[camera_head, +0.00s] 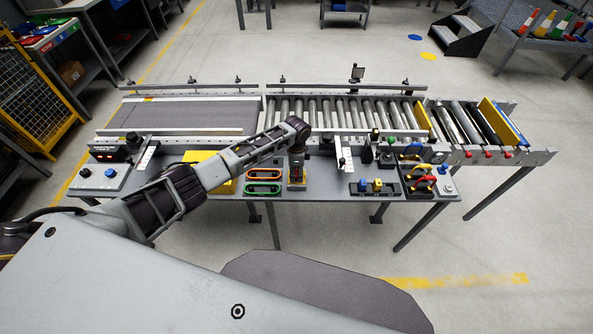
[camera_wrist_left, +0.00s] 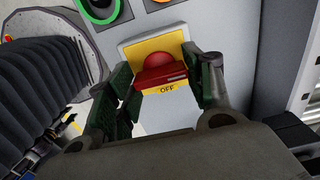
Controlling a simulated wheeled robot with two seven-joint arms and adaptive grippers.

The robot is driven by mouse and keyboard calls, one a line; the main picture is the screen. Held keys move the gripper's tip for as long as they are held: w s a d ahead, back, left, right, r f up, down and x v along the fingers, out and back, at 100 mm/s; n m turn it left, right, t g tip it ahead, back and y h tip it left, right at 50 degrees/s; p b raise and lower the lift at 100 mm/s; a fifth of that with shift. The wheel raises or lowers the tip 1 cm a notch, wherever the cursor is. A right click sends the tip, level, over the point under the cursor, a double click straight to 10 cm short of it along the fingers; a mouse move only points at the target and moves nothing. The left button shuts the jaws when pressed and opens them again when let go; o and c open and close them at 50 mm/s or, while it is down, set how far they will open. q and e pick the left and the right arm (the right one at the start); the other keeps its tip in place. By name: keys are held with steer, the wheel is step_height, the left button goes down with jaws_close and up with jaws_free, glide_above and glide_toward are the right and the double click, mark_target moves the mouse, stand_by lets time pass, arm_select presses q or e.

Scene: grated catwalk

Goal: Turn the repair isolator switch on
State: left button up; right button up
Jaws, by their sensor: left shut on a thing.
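The repair isolator switch is a red rotary knob (camera_wrist_left: 157,68) on a yellow plate (camera_wrist_left: 136,52). The word OFF shows on the plate just below the knob's bar, which lies nearly crosswise in the left wrist view. My left gripper (camera_wrist_left: 158,85) has its dark fingers on both sides of the knob and is shut on it. My right gripper is not in view.
An orange-rimmed (camera_head: 264,174) and a green-rimmed oval (camera_head: 264,188) lie just left of the switch. A small block panel (camera_head: 374,186) stands to its right. The roller conveyor (camera_head: 330,110) runs behind. A yellow box (camera_head: 213,168) sits partly under my left arm.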

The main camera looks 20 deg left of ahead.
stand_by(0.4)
arm_select(q)
steer(key=o, duration=1)
steer(key=shift+r, duration=0.2)
steer(key=shift+r, duration=5.85)
steer(key=shift+d+f, duration=0.1)
steer(key=shift+d, duration=0.05)
